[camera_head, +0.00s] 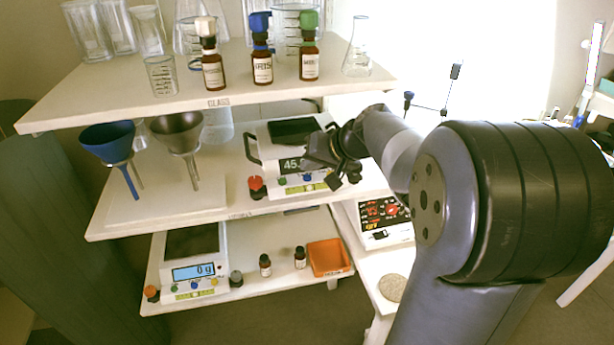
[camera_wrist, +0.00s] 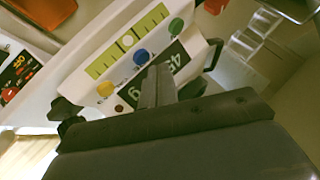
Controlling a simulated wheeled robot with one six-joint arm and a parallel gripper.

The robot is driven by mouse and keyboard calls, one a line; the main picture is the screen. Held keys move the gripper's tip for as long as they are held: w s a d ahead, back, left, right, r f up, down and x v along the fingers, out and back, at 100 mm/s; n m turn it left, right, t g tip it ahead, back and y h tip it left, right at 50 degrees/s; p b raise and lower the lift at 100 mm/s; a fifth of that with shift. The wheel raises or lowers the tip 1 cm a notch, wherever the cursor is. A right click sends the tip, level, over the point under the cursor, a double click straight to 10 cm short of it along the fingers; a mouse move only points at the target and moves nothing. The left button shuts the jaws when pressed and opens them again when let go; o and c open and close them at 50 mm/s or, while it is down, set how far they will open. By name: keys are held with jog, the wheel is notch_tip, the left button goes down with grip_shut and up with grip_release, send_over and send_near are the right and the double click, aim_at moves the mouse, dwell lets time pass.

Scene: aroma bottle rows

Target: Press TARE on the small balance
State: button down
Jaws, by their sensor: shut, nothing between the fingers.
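A white balance (camera_head: 287,160) with a dark pan and a display starting "45" stands on the middle shelf. In the wrist view its front panel (camera_wrist: 190,45) shows green (camera_wrist: 176,26), blue (camera_wrist: 141,57) and yellow (camera_wrist: 105,90) buttons; their labels are not readable. My gripper (camera_head: 333,178) is shut and empty in front of this panel. In the wrist view its fingertips (camera_wrist: 155,76) appear close to the blue button; I cannot tell whether they touch. Another balance (camera_head: 192,262), reading "0 g", stands on the lower shelf with similar coloured buttons. I cannot tell which counts as small.
Blue (camera_head: 108,140) and dark (camera_head: 179,133) funnels stand left on the middle shelf. A red-capped bottle (camera_head: 257,188) is beside the balance. Glassware and brown bottles (camera_head: 262,67) fill the top shelf above. An orange tray (camera_head: 329,258) is below; a red-and-black panel device (camera_head: 384,214) is right.

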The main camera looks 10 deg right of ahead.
jog(key=shift+f, duration=0.1)
jog(key=shift+f+b, duration=0.35)
jog(key=shift+b, duration=0.25)
jog(key=shift+f+b, duration=0.35)
jog(key=shift+b, duration=0.1)
dwell(0.6)
jog(key=shift+r, duration=0.15)
jog(key=shift+r+p, duration=0.45)
jog(key=shift+r, duration=0.2)
notch_tip(320, 180, up, 5)
jog(key=p, duration=0.3)
dwell(0.4)
jog(key=shift+s+d, duration=0.1)
dwell(0.6)
